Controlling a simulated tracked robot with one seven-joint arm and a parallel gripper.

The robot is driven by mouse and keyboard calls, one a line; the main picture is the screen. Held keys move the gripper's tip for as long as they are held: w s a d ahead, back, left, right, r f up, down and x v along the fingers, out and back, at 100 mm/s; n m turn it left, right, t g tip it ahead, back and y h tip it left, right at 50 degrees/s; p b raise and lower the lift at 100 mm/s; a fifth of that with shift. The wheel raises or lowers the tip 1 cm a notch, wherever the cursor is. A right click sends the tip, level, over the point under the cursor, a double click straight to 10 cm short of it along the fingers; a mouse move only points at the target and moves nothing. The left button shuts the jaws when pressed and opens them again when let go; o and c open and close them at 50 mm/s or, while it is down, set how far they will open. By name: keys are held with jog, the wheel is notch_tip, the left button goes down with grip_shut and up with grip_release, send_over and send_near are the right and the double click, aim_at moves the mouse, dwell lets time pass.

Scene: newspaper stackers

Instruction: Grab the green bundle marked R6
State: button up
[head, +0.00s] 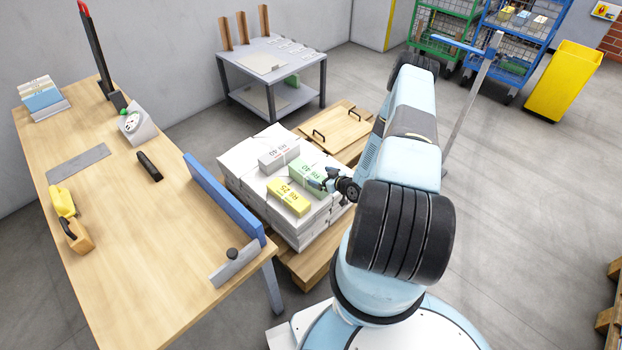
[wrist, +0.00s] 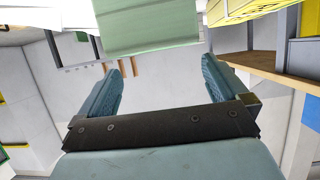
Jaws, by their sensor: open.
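The green bundle (head: 306,177) lies on top of a stack of white paper bundles, between a white bundle (head: 278,154) and a yellow bundle (head: 289,197). Its printed mark is small and hard to read in full. My gripper (head: 322,182) is at the right end of the green bundle, its fingers pointing toward it. In the wrist view the two teal fingers (wrist: 163,75) are spread with nothing between them. The green bundle (wrist: 148,28) shows at the top, just past the fingertips; I cannot tell if they touch.
The white stack (head: 238,166) rests on a wooden pallet (head: 308,266). A wooden workbench (head: 120,220) with a blue edge board (head: 222,197) stands close on the left. A grey table (head: 272,62) is behind.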

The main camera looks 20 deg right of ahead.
aim_at(310, 173)
jog(key=shift+x, duration=2.95)
jog(key=shift+f, duration=0.15)
jog(key=shift+s, duration=0.1)
jog(key=shift+c, duration=0.4)
grip_shut()
